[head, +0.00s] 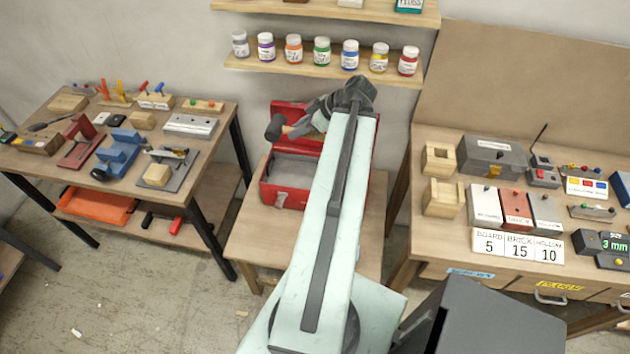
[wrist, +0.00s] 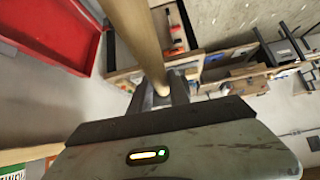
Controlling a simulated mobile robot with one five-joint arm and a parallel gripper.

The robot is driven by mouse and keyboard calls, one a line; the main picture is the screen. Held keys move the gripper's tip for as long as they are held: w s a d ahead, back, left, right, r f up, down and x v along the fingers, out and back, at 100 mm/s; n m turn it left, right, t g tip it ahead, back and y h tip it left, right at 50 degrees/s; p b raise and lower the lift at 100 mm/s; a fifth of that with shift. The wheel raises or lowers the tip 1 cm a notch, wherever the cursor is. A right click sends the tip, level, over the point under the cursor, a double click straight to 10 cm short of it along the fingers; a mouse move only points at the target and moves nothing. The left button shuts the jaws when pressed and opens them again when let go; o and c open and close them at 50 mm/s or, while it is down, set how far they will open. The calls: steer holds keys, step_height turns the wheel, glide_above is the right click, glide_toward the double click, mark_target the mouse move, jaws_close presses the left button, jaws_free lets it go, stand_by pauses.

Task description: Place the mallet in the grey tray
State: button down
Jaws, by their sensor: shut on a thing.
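The mallet (head: 275,127) shows a dark head and part of a pale wooden handle in the head view. My gripper (head: 318,118) is shut on the handle and holds the mallet above the red toolbox (head: 283,194). In the wrist view the wooden handle (wrist: 135,38) runs up from between the fingers of my gripper (wrist: 162,92); the mallet's head is out of that view. The grey tray (head: 294,169) lies inside the open toolbox, below the mallet. My arm hides the tray's right part. Red toolbox parts (wrist: 50,48) also show at the wrist view's left.
The toolbox stands on a small wooden table (head: 253,225). A shelf (head: 330,77) with several paint jars is on the wall behind. Crowded workbenches stand left (head: 210,135) and right (head: 455,155), with gaps beside the small table.

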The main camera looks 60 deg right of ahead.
steer(key=w+d+f+b, duration=0.2)
steer(key=d+f+b, duration=0.3)
steer(key=f+b, duration=0.4)
steer(key=w+d+f+b, duration=0.2)
steer(key=d+f+b, duration=0.3)
steer(key=f+b, duration=0.35)
steer(key=w+d+f+b, duration=0.3)
steer(key=d+f+b, duration=0.2)
steer(key=f+b, duration=0.4)
steer(key=shift+n+g, duration=0.3)
step_height(320, 180, down, 11)
steer(key=b, duration=0.9)
steer(key=shift+s, duration=0.15)
steer(key=shift+r, duration=0.2)
steer(key=shift+f, duration=0.1)
steer(key=c, duration=1.6)
jaws_free()
steer(key=shift+f, duration=0.15)
steer(key=shift+c, duration=0.2)
steer(key=o, duration=0.4)
